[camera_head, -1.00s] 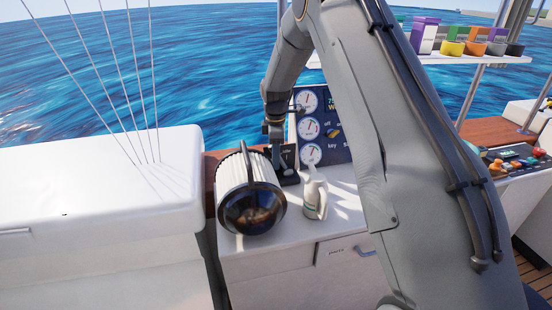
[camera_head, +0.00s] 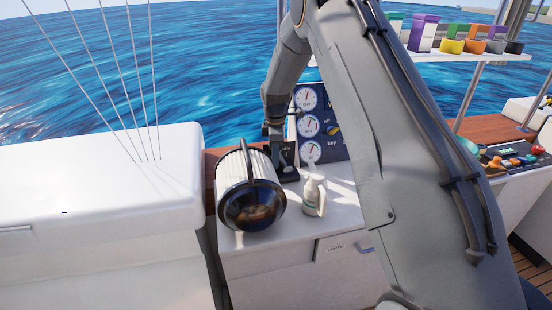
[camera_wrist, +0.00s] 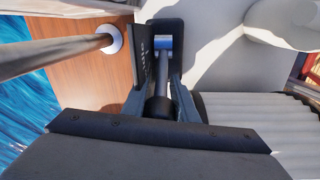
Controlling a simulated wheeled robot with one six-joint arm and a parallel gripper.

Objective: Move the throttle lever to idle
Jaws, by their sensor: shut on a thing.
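The throttle lever (camera_wrist: 158,103) has a dark knob end, which sits between the two fingers of my gripper (camera_wrist: 160,95) in the wrist view. My gripper is shut on it. The black throttle housing (camera_wrist: 165,24) lies just beyond the fingertips, with a small blue part (camera_wrist: 163,43) in it. In the head view my gripper (camera_head: 276,148) is over the housing (camera_head: 288,174), behind the ribbed cylinder. The lever is hidden there by the gripper. I cannot read the lever's position marks.
A whitish bottle (camera_head: 314,195) stands to the right. A gauge panel (camera_head: 309,125) is behind. A metal rail (camera_wrist: 60,55) runs left in the wrist view.

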